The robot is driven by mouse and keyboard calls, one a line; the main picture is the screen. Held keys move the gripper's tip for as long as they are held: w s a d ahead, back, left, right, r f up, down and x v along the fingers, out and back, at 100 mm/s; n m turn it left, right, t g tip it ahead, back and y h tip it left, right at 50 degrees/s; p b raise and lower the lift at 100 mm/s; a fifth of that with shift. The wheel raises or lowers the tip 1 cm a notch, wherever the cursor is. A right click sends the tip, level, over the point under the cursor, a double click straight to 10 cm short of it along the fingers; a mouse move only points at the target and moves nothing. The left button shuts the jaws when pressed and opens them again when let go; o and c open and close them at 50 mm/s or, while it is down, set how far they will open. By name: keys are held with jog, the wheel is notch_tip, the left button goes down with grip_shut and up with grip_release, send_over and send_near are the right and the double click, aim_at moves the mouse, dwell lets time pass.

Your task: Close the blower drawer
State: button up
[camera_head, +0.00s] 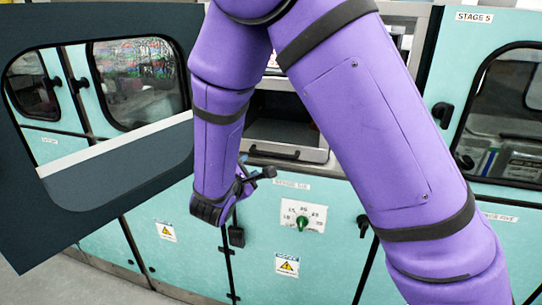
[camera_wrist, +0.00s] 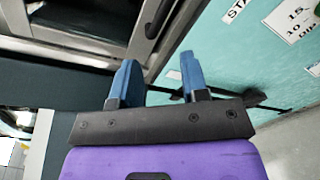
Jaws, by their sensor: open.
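The blower drawer, as far as I can tell, is the grey metal-framed unit (camera_head: 318,156) behind my arm, with a dark bar handle (camera_head: 275,152) along its lower edge. Its upper part is hidden by my arm, and I cannot tell how far out it stands. In the wrist view a grey frame (camera_wrist: 75,38) and a handle (camera_wrist: 157,18) show beyond the fingers. My gripper (camera_head: 262,174) is just below and left of the handle in the head view. In the wrist view its blue fingers (camera_wrist: 160,78) are apart, with nothing between them.
A dark panel door with a window (camera_head: 60,228) stands swung out at left. A windowed teal door (camera_head: 505,120) is at right. Grey floor shows at lower left.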

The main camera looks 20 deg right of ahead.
aim_at(272, 155)
jog(key=w+d+m, duration=0.2)
jog(key=d, duration=0.1)
jog(key=w+d+m, duration=0.2)
jog(key=d, duration=0.1)
jog(key=w+d+f+m, duration=0.1)
jog(key=w+d+m, duration=0.1)
jog(key=d+m, duration=0.1)
jog(key=shift+w+d+f+g, duration=0.1)
jog(key=shift+w+d+g, duration=0.15)
jog(key=shift+d, duration=0.25)
jog(key=shift+c, duration=0.4)
grip_shut()
